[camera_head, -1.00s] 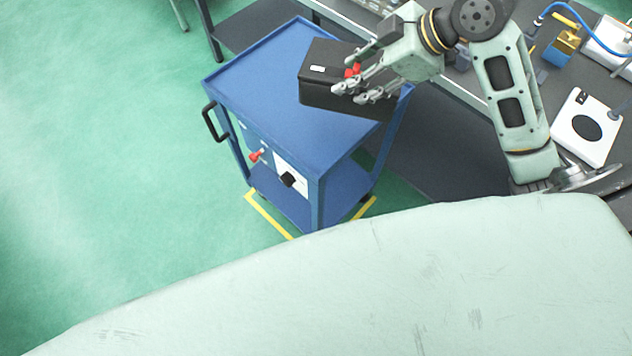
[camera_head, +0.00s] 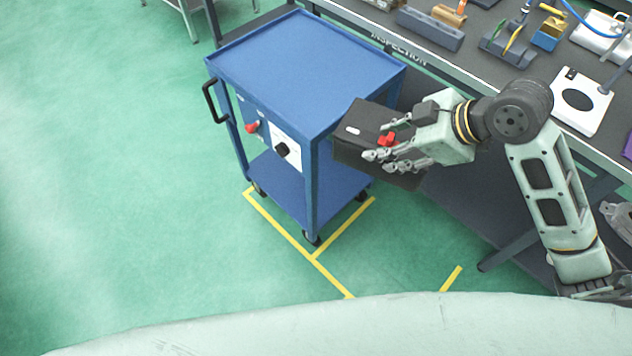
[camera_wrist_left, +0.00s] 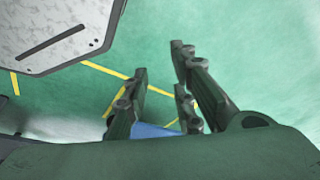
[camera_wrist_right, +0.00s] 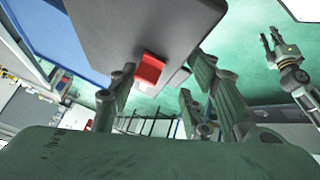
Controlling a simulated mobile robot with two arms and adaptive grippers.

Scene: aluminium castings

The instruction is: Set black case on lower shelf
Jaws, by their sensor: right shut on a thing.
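The black case (camera_head: 352,150) has a red part on it. My right gripper (camera_head: 385,155) is shut on it and holds it in the air beside the right front of the blue cart. In the right wrist view the case (camera_wrist_right: 130,30) is a dark block above the fingers (camera_wrist_right: 160,95), with its red part between them. The blue cart has a bare top (camera_head: 305,65) and a lower shelf (camera_head: 275,175); the part of the lower shelf that shows is empty.
A grey workbench (camera_head: 440,75) marked INSPECTION runs behind the cart, with several fixtures and a white plate (camera_head: 575,103) on it. A dark shelf (camera_head: 465,205) lies under the bench. Yellow lines (camera_head: 290,230) mark the green floor, which is clear at left.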

